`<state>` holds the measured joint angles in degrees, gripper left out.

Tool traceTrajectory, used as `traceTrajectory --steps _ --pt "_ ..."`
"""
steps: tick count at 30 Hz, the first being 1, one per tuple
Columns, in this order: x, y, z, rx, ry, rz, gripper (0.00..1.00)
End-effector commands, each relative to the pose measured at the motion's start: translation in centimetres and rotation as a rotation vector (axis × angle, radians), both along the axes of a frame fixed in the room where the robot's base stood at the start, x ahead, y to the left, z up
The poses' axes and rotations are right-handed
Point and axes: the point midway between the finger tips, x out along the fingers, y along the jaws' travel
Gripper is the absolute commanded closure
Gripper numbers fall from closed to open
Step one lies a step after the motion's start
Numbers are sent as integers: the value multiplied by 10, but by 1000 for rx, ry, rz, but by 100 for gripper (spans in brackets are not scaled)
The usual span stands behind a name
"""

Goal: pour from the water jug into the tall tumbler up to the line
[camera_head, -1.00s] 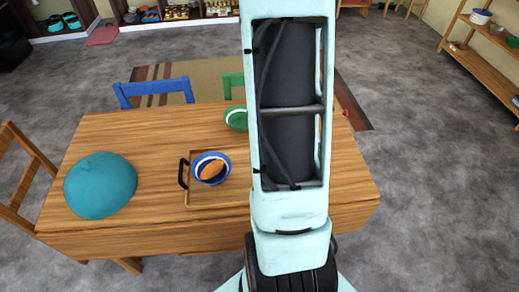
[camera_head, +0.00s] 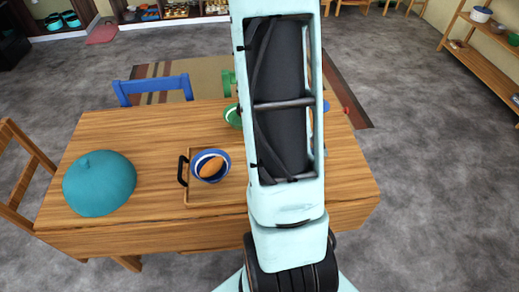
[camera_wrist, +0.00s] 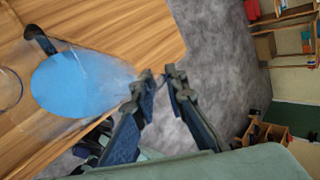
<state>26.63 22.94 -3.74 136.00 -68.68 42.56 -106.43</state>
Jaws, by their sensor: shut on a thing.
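In the wrist view the water jug (camera_wrist: 80,84) is a see-through vessel with blue water, over the wooden table. In the head view my arm hides the gripper and most of that table area. A small blue patch (camera_head: 326,106) shows just right of the arm, possibly the jug.
The wooden table (camera_head: 130,135) holds a teal domed object (camera_head: 99,183) at left and a black-handled tray (camera_head: 205,197) with a blue-and-white bowl (camera_head: 222,160) holding something brown. A green bowl (camera_head: 233,116) is partly behind my arm. A blue chair (camera_head: 153,88) stands behind the table.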

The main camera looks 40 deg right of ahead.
Motion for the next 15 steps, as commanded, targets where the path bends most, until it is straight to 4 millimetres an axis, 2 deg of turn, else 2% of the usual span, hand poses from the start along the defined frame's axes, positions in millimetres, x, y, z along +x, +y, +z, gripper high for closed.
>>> traceTrajectory --steps 15 --pt "4 2 -3 -28 49 0 100"
